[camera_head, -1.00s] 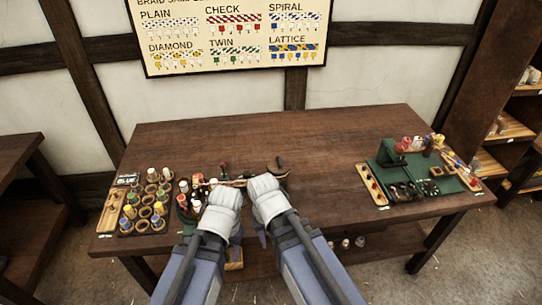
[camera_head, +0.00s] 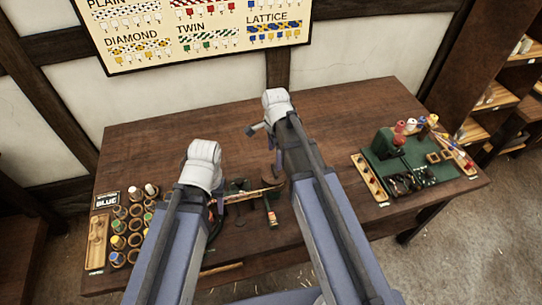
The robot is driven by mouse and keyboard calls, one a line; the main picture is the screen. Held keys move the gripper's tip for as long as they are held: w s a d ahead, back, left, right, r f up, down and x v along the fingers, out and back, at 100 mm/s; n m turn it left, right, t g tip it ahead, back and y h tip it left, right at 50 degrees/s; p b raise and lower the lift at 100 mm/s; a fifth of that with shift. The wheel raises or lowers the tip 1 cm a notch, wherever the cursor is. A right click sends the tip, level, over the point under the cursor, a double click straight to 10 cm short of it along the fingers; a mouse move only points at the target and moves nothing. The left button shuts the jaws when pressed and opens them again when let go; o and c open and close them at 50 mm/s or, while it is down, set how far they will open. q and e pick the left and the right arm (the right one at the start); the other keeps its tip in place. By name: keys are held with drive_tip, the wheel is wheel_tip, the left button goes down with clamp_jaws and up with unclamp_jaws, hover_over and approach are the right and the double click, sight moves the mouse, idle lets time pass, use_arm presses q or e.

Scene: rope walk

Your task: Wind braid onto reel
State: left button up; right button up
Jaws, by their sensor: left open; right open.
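My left gripper (camera_head: 214,200) is at the front left of the table, beside the braiding stand, which is mostly hidden behind my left arm. My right gripper (camera_head: 262,132) is further back, over bare wood near the table's middle. Both grippers are open. Between my arms, a thin wooden piece (camera_head: 250,193) and a small orange-banded item (camera_head: 272,219) show beside the stand. A dark round piece (camera_head: 278,176) next to my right arm is partly covered, and I cannot tell whether it is the reel. No braid is clearly visible.
A green mat (camera_head: 440,172) with tools and spools lies at the right. The back of the table (camera_head: 180,130) is clear.

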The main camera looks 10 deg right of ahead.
sight(275, 170)
drive_tip(key=shift+w, duration=0.1)
drive_tip(key=shift+f, duration=0.1)
wheel_tip(275, 170, down, 8)
drive_tip(key=b, duration=0.8)
drive_tip(key=shift+r, duration=0.2)
drive_tip(key=c, duration=1.2)
drive_tip(key=shift+c, duration=0.2)
drive_tip(key=shift+n, duration=0.3)
